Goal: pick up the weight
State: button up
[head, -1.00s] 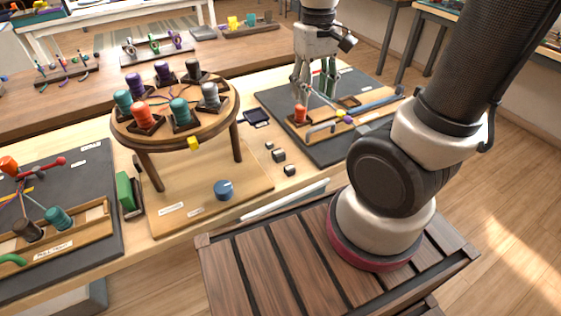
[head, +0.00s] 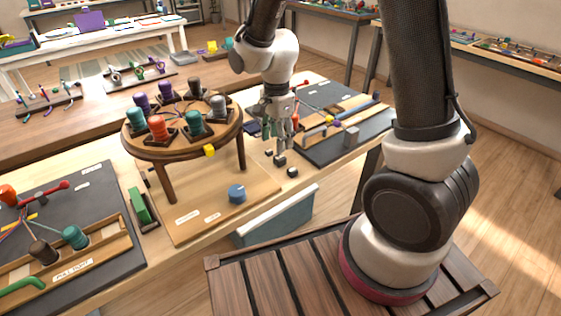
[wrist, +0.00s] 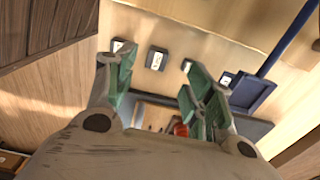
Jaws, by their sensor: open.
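Several small dark blocks with pale labelled tops, which look like the weights, stand on the bench right of the round stand. In the head view one dark block (head: 280,160) is just below my gripper (head: 283,147), and another (head: 292,172) is nearer the bench's front edge. In the wrist view my gripper (wrist: 158,72) is open and empty, with green-padded fingers. A middle block (wrist: 157,59) shows between the fingertips, apart from them. A left block (wrist: 122,46) is partly behind the left finger, and a right block (wrist: 228,79) is beside the right finger.
The round wooden stand (head: 182,150) with several coloured spools is left of my gripper. A navy tray (wrist: 252,92) lies close to the right finger. A blue knob (head: 237,193) sits on the stand's base.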

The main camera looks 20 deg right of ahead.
aim_at(279, 157)
jog(key=f, duration=0.7)
jog(key=shift+d, duration=0.35)
grip_shut()
